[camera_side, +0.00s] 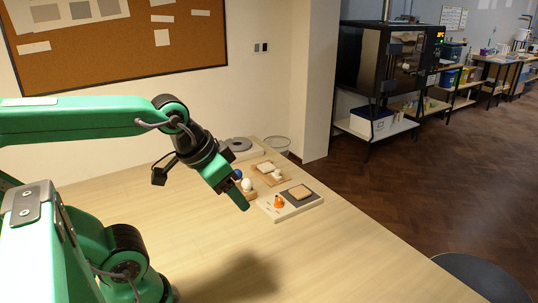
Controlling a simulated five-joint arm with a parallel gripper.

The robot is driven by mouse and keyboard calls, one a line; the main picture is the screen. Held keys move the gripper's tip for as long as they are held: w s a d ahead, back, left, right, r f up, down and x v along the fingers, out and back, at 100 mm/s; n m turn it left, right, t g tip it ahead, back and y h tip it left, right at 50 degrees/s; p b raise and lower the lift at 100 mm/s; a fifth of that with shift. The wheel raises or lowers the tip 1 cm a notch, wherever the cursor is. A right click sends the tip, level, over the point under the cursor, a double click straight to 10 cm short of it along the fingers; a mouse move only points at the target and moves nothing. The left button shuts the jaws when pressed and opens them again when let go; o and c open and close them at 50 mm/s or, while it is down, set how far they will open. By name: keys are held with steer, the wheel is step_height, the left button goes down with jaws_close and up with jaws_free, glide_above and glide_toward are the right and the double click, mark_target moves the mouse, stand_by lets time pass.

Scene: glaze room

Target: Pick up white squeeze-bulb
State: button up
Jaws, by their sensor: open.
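The white squeeze-bulb (247,184) appears as a small rounded white shape on a wooden tray at the middle of the table, close beside my gripper. My gripper (243,205) comes down from the upper left, angled toward the front right. It is open and I see nothing held in it. Its fingers overlap the near left side of the tray in this view, so I cannot tell how far the fingertips are from the bulb or the table.
A blue ball (238,174) lies behind the bulb. To the right, a pale board (301,204) bears an orange item (279,202) and a beige square (300,192). The table's front (340,260) is clear.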

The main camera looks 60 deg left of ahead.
steer(key=shift+w, duration=0.1)
steer(key=m+g+y, duration=0.1)
steer(key=m+g, duration=0.3)
steer(key=m, duration=0.7)
glide_above(246, 179)
steer(key=s, duration=0.1)
step_height(246, 179, down, 13)
steer(key=shift+d+f, duration=0.2)
steer(key=shift+f, duration=0.45)
steer(key=shift+d+f, duration=0.15)
steer(key=shift+f, duration=0.45)
steer(key=shift+f, duration=0.1)
steer(key=shift+w+a+f, duration=0.15)
steer(key=shift+f, duration=0.65)
steer(key=shift+w+a+f, duration=0.1)
steer(key=shift+w+f, duration=0.1)
steer(key=shift+f, duration=0.6)
steer(key=shift+w+a+f, duration=0.15)
steer(key=shift+f, duration=0.65)
